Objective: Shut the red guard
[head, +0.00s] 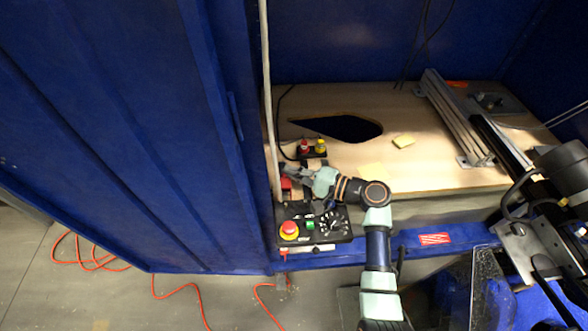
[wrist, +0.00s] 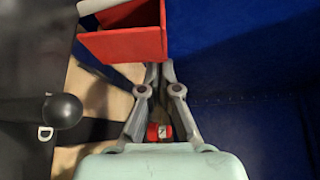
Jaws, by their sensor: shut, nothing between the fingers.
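The red guard (wrist: 122,45) shows in the wrist view at the top left as a box-like red cover with an open hollow. In the head view a small red part of it (head: 286,184) shows by the left edge of the bench, above the black control box. My gripper (wrist: 159,72) is shut and empty, with its fingertips just below and right of the guard's lower right corner. I cannot tell if they touch it.
The black control box (head: 330,232) carries a red emergency button (head: 289,229) and a green button. A red and a yellow button (head: 320,147) stand behind my gripper. A blue wall (head: 130,120) is close on the left.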

